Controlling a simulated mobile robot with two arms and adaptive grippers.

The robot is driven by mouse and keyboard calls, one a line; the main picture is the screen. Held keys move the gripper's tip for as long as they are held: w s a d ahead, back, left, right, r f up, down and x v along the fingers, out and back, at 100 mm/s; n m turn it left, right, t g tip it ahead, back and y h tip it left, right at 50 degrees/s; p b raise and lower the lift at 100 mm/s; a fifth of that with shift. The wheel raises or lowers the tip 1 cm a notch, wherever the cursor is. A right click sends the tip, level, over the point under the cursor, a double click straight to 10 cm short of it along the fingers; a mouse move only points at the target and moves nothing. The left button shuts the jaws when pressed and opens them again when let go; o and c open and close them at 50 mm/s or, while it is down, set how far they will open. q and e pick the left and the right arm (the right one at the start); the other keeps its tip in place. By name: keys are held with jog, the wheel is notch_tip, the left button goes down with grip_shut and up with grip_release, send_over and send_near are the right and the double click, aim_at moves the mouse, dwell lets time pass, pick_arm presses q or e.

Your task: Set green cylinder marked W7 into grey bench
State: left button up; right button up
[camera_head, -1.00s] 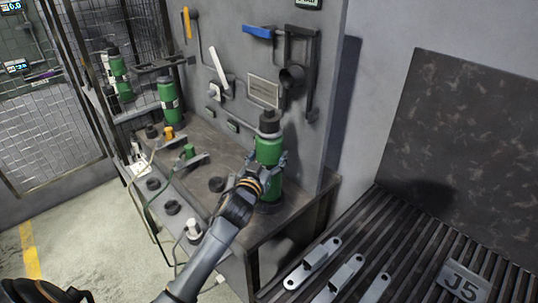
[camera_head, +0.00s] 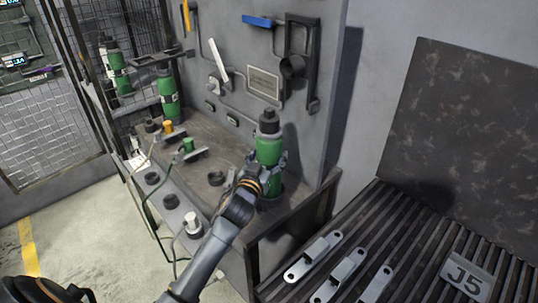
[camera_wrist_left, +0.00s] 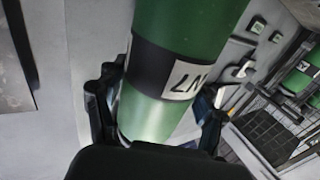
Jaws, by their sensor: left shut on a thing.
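The green cylinder (camera_head: 268,151) has a black neck and cap and stands upright near the right end of the grey bench (camera_head: 222,157). My left gripper (camera_head: 266,168) is shut around its lower body. In the left wrist view, the cylinder (camera_wrist_left: 185,28) fills the middle between the fingers (camera_wrist_left: 155,112). Its black band bears a white label, turned over and partly cut off, that looks like W7. The cylinder's foot is at a dark round socket on the bench top; the arm partly hides it, so I cannot tell how deep it sits. My right gripper is not in view.
A back panel with a blue-handled lever (camera_head: 258,21) and a plate (camera_head: 263,82) rises close behind the cylinder. Other green cylinders (camera_head: 168,95) stand at the left. Small fittings and empty sockets (camera_head: 216,178) dot the bench. Metal brackets (camera_head: 313,257) lie on the slatted surface at right.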

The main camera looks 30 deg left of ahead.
pick_arm(q)
jog(key=shift+f+b, duration=0.3)
jog(key=shift+b, duration=0.1)
jog(key=o, duration=1.9)
jog(key=shift+s, duration=0.1)
jog(key=shift+f, duration=0.15)
jog(key=shift+f, duration=0.4)
jog(key=shift+s, duration=0.1)
jog(key=s, duration=0.4)
jog(key=s+d, duration=0.1)
jog(key=s, duration=0.6)
jog(key=shift+s+d+r, duration=0.3)
jog(key=shift+d+r, duration=0.05)
